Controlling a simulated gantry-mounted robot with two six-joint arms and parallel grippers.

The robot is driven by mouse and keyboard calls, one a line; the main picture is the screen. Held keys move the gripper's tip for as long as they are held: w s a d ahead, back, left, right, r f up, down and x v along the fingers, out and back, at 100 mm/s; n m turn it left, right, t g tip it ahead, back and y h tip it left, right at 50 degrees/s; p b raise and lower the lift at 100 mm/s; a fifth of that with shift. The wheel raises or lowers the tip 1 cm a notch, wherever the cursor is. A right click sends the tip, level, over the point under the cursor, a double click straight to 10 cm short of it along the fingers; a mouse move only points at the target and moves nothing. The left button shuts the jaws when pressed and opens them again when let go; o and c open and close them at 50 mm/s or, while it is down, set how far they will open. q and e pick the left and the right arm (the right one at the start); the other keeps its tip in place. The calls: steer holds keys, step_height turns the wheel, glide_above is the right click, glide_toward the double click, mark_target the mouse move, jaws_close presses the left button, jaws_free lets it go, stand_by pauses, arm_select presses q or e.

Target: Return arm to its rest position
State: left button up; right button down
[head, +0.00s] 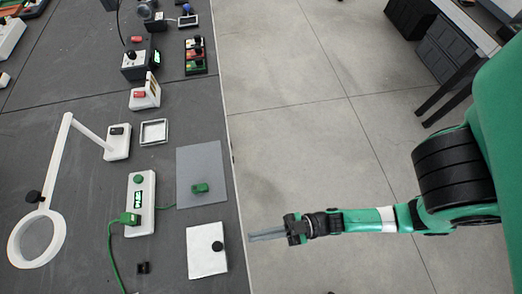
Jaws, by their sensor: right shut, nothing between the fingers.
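My right gripper (267,235) comes in from the right on a green and black arm. Its grey fingers are together and hold nothing. The fingertips point left, just off the right edge of the dark table, with the grey floor behind them in the picture. The nearest thing on the table is a white square plate (205,262) with a black knob, left of the fingertips and apart from them. My left gripper does not show.
The dark table (85,170) carries a white ring on an arm (60,240), a white box with a green display (141,215), a grey mat (195,165) with a green piece, and several small devices at the back. Floor right of the table is clear; dark cabinets (445,55) stand far right.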

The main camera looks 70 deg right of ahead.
steer(key=shift+s+d+f, duration=0.15)
steer(key=shift+s, duration=0.25)
